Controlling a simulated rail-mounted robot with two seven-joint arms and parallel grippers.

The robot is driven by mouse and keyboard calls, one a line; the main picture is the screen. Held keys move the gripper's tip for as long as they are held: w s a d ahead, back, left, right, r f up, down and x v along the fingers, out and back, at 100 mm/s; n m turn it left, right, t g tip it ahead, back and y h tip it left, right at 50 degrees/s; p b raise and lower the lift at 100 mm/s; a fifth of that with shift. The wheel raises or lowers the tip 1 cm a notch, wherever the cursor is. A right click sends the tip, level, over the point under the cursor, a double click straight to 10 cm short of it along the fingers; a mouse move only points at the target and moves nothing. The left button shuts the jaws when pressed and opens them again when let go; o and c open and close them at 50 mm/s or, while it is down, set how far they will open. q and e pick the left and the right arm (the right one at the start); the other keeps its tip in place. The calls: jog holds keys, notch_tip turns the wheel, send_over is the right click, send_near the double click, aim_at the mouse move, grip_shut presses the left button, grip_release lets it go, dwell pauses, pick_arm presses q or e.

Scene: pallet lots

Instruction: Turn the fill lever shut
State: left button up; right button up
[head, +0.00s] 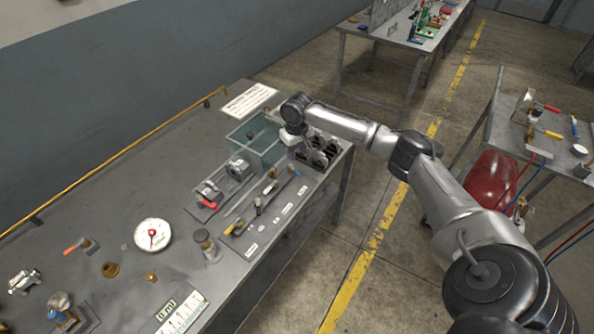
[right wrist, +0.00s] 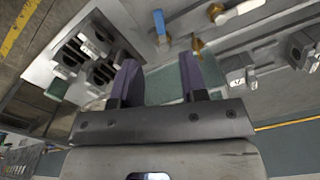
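My right gripper (head: 293,141) is over the right end of the near table, beside a clear greenish tank (head: 258,140). In the right wrist view its two dark fingers (right wrist: 158,76) are spread apart with nothing between them. A blue-handled lever (right wrist: 160,24) and a white-handled lever with a brass fitting (right wrist: 238,11) lie beyond the fingertips, apart from them. In the head view a row of small levers and valves (head: 268,188) runs along the table front, one with a yellow handle (head: 238,228). I cannot tell which is the fill lever. My left gripper is not in view.
A block with dark slots (head: 319,152) stands at the table's right end, close to my gripper; it also shows in the wrist view (right wrist: 95,52). A red-handled clamp (head: 208,204), a round dial (head: 152,234) and a jar (head: 205,243) stand left.

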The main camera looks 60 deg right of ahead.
aim_at(297, 172)
notch_tip(297, 172, down, 9)
jog(key=shift+r+b, duration=0.1)
jog(key=shift+b, duration=0.45)
grip_shut()
